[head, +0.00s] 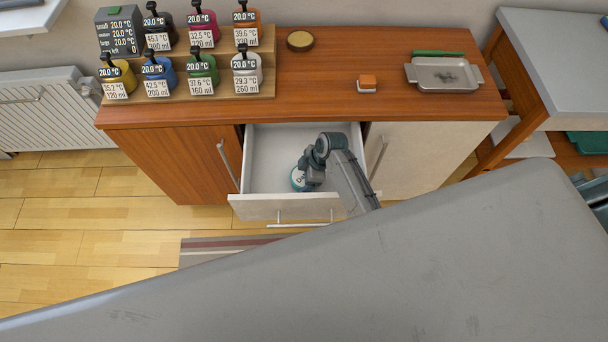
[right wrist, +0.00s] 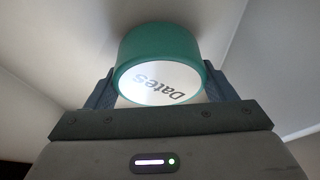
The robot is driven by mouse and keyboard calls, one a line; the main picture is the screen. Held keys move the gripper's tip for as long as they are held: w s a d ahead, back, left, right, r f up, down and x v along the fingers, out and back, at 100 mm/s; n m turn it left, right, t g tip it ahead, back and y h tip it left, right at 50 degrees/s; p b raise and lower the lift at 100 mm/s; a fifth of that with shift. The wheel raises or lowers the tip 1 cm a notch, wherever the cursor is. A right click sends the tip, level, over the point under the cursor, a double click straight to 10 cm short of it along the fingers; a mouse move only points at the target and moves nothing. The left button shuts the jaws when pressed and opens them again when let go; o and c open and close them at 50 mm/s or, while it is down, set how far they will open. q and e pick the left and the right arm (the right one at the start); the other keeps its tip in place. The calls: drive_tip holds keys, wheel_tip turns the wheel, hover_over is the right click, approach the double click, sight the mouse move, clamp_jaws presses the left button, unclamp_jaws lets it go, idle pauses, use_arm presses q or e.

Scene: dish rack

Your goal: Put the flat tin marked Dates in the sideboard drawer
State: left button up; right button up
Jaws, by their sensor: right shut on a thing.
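The flat tin marked Dates (right wrist: 158,84) is round and green with a white labelled lid. In the right wrist view it sits between the two fingers of my right gripper (right wrist: 158,88), which is shut on it. In the head view the tin (head: 297,179) shows partly beside my right gripper (head: 303,178), inside the open sideboard drawer (head: 265,150). I cannot tell whether the tin touches the drawer floor. The drawer is pulled out and otherwise looks empty where it shows. My left gripper is not in view.
The sideboard top (head: 330,75) holds a stepped rack of labelled bottles (head: 185,85), a round dark tin (head: 300,40), an orange-and-white block (head: 367,83) and a metal tray (head: 444,74). A large grey surface (head: 350,270) fills the foreground. My right arm crosses the drawer's right side.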

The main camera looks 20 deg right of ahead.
drive_tip(key=shift+f, duration=0.55)
drive_tip(key=shift+f, duration=0.15)
drive_tip(key=o, duration=1.1)
drive_tip(key=b+v, duration=0.1)
drive_tip(key=v, duration=0.9)
drive_tip(key=shift+s+d+r+b, duration=0.1)
drive_tip(key=shift+d+r+b, duration=0.05)
drive_tip(key=shift+r+b, duration=0.2)
clamp_jaws()
